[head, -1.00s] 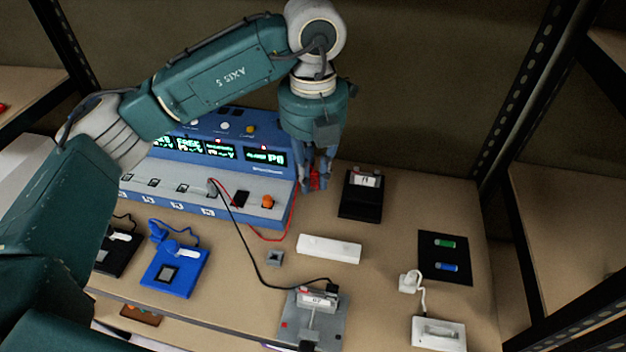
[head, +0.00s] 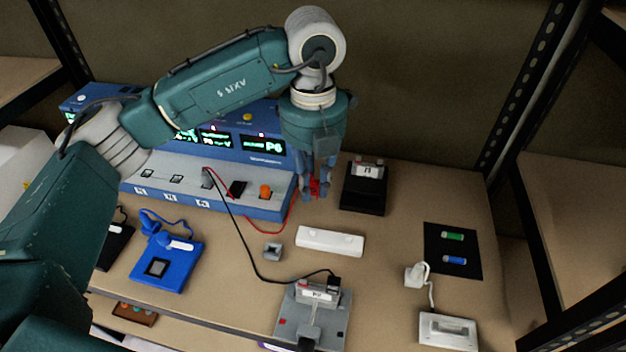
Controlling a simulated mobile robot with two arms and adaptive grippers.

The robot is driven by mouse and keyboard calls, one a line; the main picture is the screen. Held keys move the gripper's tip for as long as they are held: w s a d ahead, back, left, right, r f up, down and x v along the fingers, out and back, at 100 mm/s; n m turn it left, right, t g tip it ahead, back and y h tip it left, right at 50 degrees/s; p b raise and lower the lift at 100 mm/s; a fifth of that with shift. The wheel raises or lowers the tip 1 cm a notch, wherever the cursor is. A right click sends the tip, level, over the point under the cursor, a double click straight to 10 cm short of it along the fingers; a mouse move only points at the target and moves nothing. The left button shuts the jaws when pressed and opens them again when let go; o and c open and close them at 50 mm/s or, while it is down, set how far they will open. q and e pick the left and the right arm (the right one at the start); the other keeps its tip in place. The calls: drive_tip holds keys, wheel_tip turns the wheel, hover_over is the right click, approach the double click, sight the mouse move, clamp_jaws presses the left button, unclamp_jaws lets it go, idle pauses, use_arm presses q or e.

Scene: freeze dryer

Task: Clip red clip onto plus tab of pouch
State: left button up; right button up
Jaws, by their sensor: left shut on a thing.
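My left gripper (head: 315,190) points down, shut on the red clip (head: 315,187), in front of the right end of the blue charger. The fingers partly cover the clip. A red wire runs from the charger towards it. The pouch (head: 318,292) lies at the front middle in a grey holder (head: 291,320), apart from the gripper. A black clip (head: 334,281) sits at the pouch's right back end, its wire curving back to the charger. The plus tab is too small to make out. My right gripper is not in view.
The blue charger (head: 160,180) stands at the back left. A black stand (head: 363,200), a white block (head: 330,240) and a small grey block (head: 272,252) are near the gripper. A blue device (head: 180,270) is at left; a black mat (head: 436,268) and white device (head: 448,330) are at right.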

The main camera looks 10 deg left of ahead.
use_arm(q)
drive_tip(key=shift+f, duration=0.65)
drive_tip(key=shift+b, duration=0.3)
drive_tip(key=shift+a, duration=0.1)
drive_tip(key=shift+s, duration=0.2)
use_arm(e)
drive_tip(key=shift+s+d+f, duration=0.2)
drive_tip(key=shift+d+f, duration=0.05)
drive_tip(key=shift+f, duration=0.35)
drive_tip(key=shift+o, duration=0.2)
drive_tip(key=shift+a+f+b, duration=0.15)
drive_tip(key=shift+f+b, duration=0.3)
drive_tip(key=shift+b, duration=0.05)
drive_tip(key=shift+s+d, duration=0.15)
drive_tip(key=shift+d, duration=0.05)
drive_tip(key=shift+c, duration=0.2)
use_arm(q)
drive_tip(key=s+d, duration=0.1)
drive_tip(key=s, duration=1.2)
drive_tip(key=shift+d+b, duration=0.25)
drive_tip(key=shift+b, duration=0.05)
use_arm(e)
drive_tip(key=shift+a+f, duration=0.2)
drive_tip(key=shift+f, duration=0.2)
